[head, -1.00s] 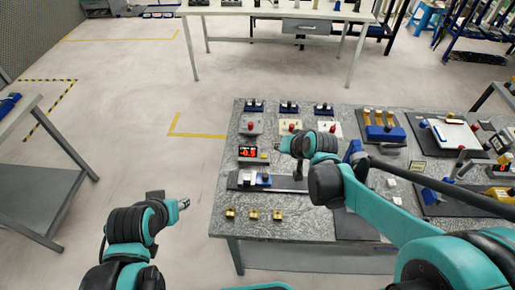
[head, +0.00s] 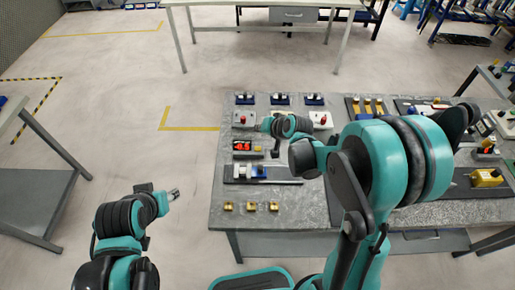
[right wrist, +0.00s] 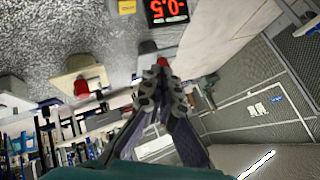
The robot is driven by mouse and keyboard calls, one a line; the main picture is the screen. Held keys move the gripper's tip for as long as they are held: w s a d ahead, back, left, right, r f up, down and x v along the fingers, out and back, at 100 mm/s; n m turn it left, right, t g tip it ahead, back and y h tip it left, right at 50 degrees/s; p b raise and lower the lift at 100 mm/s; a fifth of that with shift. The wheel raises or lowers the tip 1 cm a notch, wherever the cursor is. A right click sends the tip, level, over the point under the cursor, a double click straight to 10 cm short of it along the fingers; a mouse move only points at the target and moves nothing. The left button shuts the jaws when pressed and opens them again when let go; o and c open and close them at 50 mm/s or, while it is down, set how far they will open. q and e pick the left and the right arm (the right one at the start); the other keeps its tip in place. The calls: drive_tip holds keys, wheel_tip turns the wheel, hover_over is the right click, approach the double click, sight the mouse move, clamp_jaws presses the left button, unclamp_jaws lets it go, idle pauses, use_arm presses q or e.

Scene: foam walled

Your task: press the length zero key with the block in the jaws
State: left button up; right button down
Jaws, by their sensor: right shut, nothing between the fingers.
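In the head view a length gauge with blue and pale jaw parts (head: 259,172) lies on a dark base on the stone-topped table. A block between its jaws is too small to make out. Its display (head: 242,146) glows red and reads -0.5 in the right wrist view (right wrist: 168,10). A yellow label or key (right wrist: 127,6) sits beside the display. My right gripper (head: 264,124) is shut and empty, just right of a grey box with a red button (head: 242,118). In the right wrist view its fingertips partly cover a red button (right wrist: 163,62). My left gripper (head: 175,194) hangs over the floor.
A cream box with a red button (right wrist: 82,86) stands beside the grey one. Blue stands (head: 245,98) line the back edge, and brass blocks (head: 251,206) the front. My right arm covers the table's middle. Floor left of the table is clear.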

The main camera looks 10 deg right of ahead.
drive_tip(key=b, duration=0.6)
hover_over(259, 149)
wheel_tip(259, 149, down, 8)
drive_tip(key=shift+s+r, duration=0.1)
drive_tip(key=shift+r, duration=0.15)
drive_tip(key=shift+f+b, duration=0.35)
drive_tip(key=shift+f, duration=0.2)
idle(0.3)
drive_tip(key=shift+f+b, duration=0.35)
drive_tip(key=shift+b, duration=0.1)
drive_tip(key=shift+f+b, duration=0.45)
drive_tip(key=shift+f, duration=0.05)
idle(0.5)
idle(0.3)
drive_tip(key=shift+r+p, duration=0.65)
drive_tip(key=shift+r, duration=0.3)
